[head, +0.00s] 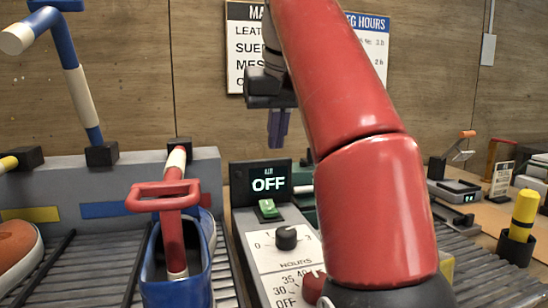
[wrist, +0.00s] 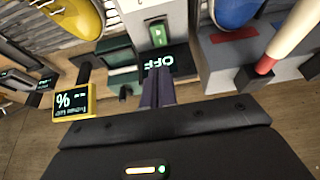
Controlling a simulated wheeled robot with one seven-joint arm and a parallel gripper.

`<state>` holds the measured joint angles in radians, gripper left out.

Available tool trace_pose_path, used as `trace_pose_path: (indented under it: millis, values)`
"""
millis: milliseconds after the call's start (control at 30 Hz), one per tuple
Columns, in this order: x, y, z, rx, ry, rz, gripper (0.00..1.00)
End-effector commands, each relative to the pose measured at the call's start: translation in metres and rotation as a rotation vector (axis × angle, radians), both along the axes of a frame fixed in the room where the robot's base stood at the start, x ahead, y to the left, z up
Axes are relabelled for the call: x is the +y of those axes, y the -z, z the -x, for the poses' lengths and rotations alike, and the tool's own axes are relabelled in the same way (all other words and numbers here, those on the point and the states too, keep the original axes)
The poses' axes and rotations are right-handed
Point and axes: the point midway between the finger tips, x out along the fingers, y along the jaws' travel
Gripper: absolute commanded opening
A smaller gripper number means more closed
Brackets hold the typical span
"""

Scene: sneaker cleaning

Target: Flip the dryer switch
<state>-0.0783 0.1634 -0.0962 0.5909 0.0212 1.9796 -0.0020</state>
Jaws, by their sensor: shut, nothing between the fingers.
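The dryer panel has a small green switch (head: 268,209) on its sloped face, just below a black display (head: 270,183) that reads OFF. In the wrist view the green switch (wrist: 158,36) shows near the top centre, with the display (wrist: 160,60) just below it in the picture. My gripper (head: 278,128) is above the panel, its fingers pointing down, apart from the switch. In the wrist view the fingertips (wrist: 157,84) are shut together with nothing between them and overlap the display's lower edge.
An hours knob (head: 286,237) and a temperature dial (head: 313,287) sit nearer on the panel. A blue shoe (head: 180,268) with a red-handled tool stands left. A yellow-framed percent meter (wrist: 74,103) is left in the wrist view. My red arm hides the panel's right side.

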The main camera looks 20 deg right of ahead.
Motion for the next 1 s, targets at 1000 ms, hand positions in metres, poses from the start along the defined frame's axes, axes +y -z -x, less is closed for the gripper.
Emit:
trace_pose_path:
  millis: [1000]
  values:
    - [-0.004,0.051,-0.027,0.011,0.0,-0.002,0.0]
